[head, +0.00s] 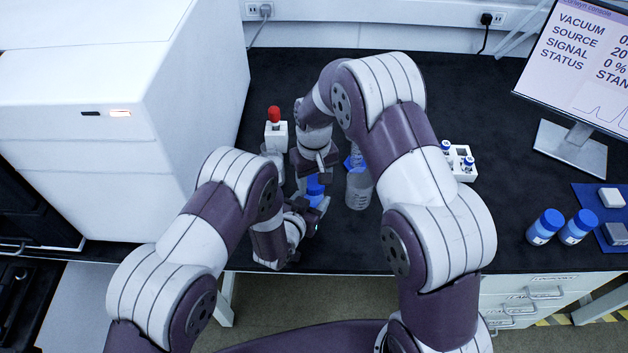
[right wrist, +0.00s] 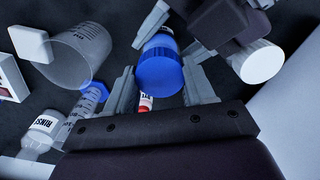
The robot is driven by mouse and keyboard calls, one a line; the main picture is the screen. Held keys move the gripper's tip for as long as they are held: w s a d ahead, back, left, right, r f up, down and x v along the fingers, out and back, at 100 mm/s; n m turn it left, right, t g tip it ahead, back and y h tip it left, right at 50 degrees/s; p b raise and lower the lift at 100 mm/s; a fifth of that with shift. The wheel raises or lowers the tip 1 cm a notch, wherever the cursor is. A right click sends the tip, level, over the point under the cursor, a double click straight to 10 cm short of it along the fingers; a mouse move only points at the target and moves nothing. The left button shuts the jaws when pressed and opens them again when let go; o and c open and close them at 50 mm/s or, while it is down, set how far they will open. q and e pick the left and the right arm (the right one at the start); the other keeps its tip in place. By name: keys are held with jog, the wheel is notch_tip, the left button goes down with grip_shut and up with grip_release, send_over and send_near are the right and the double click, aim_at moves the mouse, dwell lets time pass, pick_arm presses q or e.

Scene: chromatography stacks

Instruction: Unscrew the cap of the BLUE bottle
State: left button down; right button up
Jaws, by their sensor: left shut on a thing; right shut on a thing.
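The blue bottle (head: 315,190) stands near the front edge of the dark bench, partly hidden by both grippers. Its blue cap (right wrist: 160,72) shows large in the right wrist view, between the two fingers of my right gripper (right wrist: 160,84). In the head view my right gripper (head: 317,172) reaches down over the bottle from behind and is shut on the cap. My left gripper (head: 314,205) is shut on the bottle's body from the front left. The cap sits in line with the bottle; I cannot tell whether it is loosened.
A beaker (head: 359,190) and a blue-footed measuring cylinder (head: 353,160) stand close to the right. A RINSE bottle (right wrist: 42,130) and a white-capped container (right wrist: 262,62) are nearby. Two blue-capped bottles (head: 545,226) stand far right.

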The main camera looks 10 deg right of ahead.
aim_at(314, 181)
jog(key=shift+r, duration=0.35)
notch_tip(314, 181, up, 4)
pick_arm(q)
jog(key=shift+c, duration=1.1)
grip_release()
jog(key=shift+r, duration=0.1)
